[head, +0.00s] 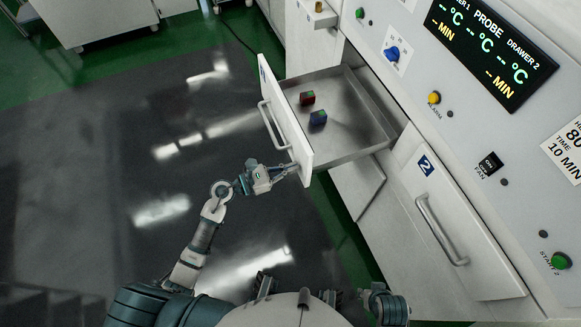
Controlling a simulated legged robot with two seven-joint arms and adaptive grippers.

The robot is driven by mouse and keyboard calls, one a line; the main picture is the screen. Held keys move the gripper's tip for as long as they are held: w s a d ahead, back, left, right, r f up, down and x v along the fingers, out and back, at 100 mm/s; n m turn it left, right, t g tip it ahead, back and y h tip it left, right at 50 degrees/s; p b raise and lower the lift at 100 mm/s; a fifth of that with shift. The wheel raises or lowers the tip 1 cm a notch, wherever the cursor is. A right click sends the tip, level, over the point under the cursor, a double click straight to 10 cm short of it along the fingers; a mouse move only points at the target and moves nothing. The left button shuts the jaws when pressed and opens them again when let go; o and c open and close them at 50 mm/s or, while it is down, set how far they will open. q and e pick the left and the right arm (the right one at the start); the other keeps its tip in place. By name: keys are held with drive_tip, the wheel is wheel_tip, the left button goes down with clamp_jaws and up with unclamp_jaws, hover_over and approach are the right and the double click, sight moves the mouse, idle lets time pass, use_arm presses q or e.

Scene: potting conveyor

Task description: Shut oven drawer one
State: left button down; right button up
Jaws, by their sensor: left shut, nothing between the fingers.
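Oven drawer one (340,76) is pulled out of the oven, its white front panel (284,112) facing left with a bar handle (270,124). A small red block (307,98) and a small blue block (318,118) sit on its metal floor. My left gripper (291,168) is shut and empty at the near lower end of the drawer front, close to the panel; I cannot tell whether it touches. My right arm shows only in part at the bottom edge, and its gripper is not seen.
Drawer two (452,215), with a bar handle (441,230), is closed to the right. The control panel has a display (490,48), a blue knob (392,54) and several buttons. White cabinets stand at the back. The dark floor (100,150) on the left is clear.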

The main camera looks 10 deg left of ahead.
use_arm(q)
drive_tip(key=shift+w+d+r, duration=0.1)
drive_tip(key=shift+d, duration=0.6)
drive_tip(key=shift+w+d, duration=0.2)
drive_tip(key=shift+d, duration=0.15)
drive_tip(key=x, duration=1)
drive_tip(key=shift+w, duration=0.45)
drive_tip(key=x, duration=0.5)
drive_tip(key=b+x, duration=0.1)
drive_tip(key=x, duration=0.4)
drive_tip(key=shift+s+d+f, duration=0.2)
drive_tip(key=shift+d, duration=0.05)
drive_tip(key=b+x, duration=0.1)
drive_tip(key=x, duration=0.3)
drive_tip(key=shift+f, duration=0.15)
drive_tip(key=x, duration=0.1)
drive_tip(key=b+x, duration=0.1)
drive_tip(key=x, duration=0.1)
drive_tip(key=shift+w, duration=0.5)
drive_tip(key=shift+w+d+r, duration=0.2)
drive_tip(key=shift+d, duration=0.35)
drive_tip(key=shift+s+d+r, duration=0.1)
drive_tip(key=shift+d+r, duration=0.1)
use_arm(e)
drive_tip(key=w+a+r+t+y, duration=0.2)
drive_tip(key=w+t, duration=0.5)
drive_tip(key=w, duration=0.5)
drive_tip(key=shift+w+r, duration=0.4)
drive_tip(key=shift+r, duration=0.2)
